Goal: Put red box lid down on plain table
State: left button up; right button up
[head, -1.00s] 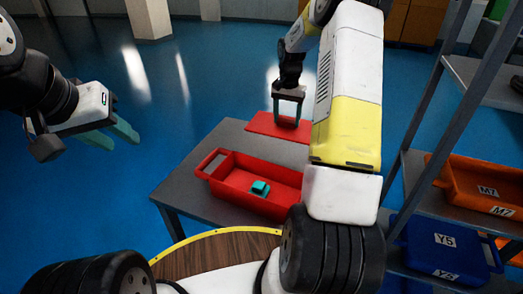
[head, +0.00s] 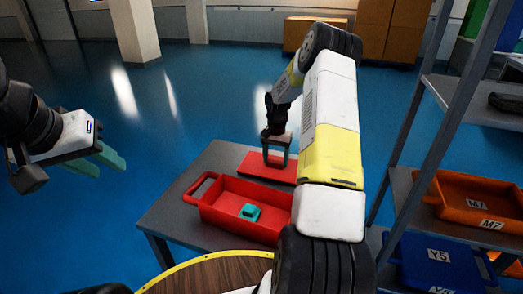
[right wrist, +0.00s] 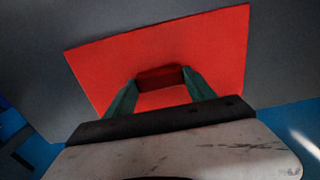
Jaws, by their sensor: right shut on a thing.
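The flat red box lid (head: 256,166) is at the far part of the grey table (head: 160,213), behind the red box. My right gripper (head: 276,162) is above it, shut on the lid's raised handle; in the right wrist view the lid (right wrist: 210,50) spreads flat beyond the fingers (right wrist: 158,84). I cannot tell whether the lid touches the table top. The open red box (head: 243,222) stands on the table with a small teal object (head: 250,211) inside. My left gripper (head: 108,160) is empty off to the left, its fingers seen nearly edge-on.
A metal shelf on the right holds an orange bin (head: 470,199) and a blue bin (head: 432,262). A round wooden table top with a yellow rim (head: 205,264) is at the bottom. Blue floor on the left is clear.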

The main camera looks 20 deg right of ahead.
jog(key=shift+f, duration=0.1)
jog(key=o, duration=1.5)
jog(key=shift+c, duration=0.2)
